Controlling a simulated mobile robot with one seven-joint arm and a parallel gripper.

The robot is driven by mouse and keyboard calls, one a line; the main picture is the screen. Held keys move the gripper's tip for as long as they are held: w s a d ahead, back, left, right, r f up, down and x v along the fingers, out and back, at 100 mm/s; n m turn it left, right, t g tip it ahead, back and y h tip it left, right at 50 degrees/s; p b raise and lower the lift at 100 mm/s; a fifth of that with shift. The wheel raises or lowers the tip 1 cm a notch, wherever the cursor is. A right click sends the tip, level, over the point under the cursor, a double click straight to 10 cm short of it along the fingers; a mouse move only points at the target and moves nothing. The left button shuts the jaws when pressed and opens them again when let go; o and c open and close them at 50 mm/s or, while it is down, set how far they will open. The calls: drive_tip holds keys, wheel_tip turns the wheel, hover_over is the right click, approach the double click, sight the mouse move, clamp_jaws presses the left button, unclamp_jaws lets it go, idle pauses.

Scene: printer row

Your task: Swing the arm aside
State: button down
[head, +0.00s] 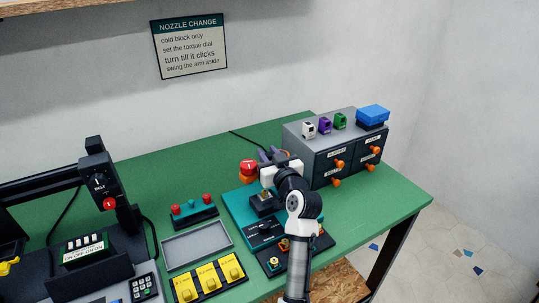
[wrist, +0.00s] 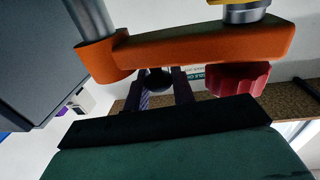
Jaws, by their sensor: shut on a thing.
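The orange swing arm (wrist: 200,48) crosses the upper part of the wrist view, with a grey post at its left end and a metal cylinder above its right end. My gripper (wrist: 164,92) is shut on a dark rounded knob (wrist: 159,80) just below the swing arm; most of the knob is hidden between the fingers. A red scalloped dial (wrist: 238,78) hangs under the right end. In the head view, my gripper (head: 268,159) is at the back of the teal station (head: 238,209), beside a red-and-orange part (head: 249,169). My own arm hides much of the station.
A grey drawer cabinet (head: 298,138) with orange knobs stands close to the right of my gripper, with small blocks and a blue box (head: 372,115) on top. A button box (head: 194,211), grey tray (head: 197,245) and yellow switch panel (head: 208,278) lie left. The green bench behind is mostly clear.

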drive_tip(key=shift+w+a+m+t+h, duration=0.1)
drive_tip(key=shift+m+t+h, duration=0.25)
drive_tip(key=shift+h, duration=0.25)
drive_tip(key=c, duration=1.2)
unclamp_jaws()
drive_tip(key=shift+c, duration=0.2)
drive_tip(key=shift+s+f, duration=0.1)
drive_tip(key=shift+s, duration=0.15)
drive_tip(key=b+v, duration=0.4)
drive_tip(key=v, duration=0.9)
drive_tip(key=shift+r, duration=0.2)
drive_tip(key=shift+s, duration=0.1)
drive_tip(key=shift+c, duration=0.2)
